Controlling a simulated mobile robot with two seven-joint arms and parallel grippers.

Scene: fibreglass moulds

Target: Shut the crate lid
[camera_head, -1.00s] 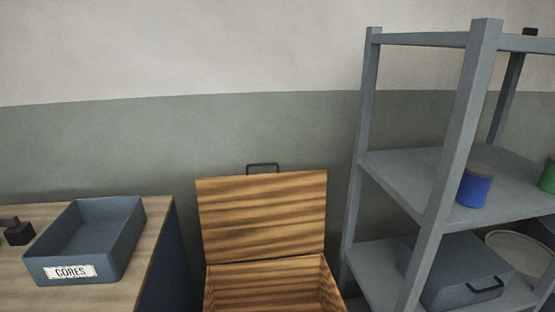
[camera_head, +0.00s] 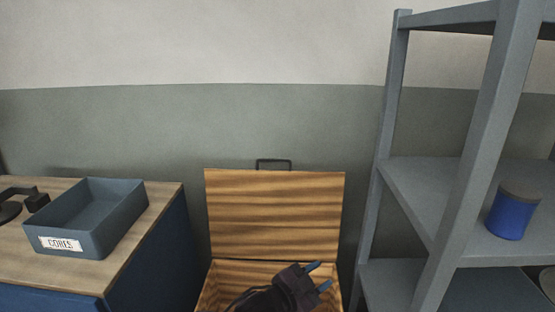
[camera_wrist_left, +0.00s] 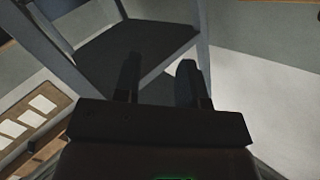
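The wooden crate (camera_head: 212,290) stands on the floor against the wall between the bench and the shelf. Its striped wooden lid (camera_head: 275,212) stands open, upright at the back, with a dark handle (camera_head: 273,162) on its top edge. My left gripper (camera_head: 318,275) is in front of the crate opening in the head view, low and pointing up and right. Its two fingers are apart with nothing between them; they also show apart in the left wrist view (camera_wrist_left: 158,85). The gripper hides part of the crate's inside. My right gripper is in neither view.
A bench (camera_head: 105,270) on the left carries a blue-grey tray (camera_head: 100,232) labelled CORES and a dark tool (camera_head: 38,201). A grey metal shelf (camera_head: 393,100) on the right holds a blue tin (camera_head: 512,217). Its post stands close to the crate's right side.

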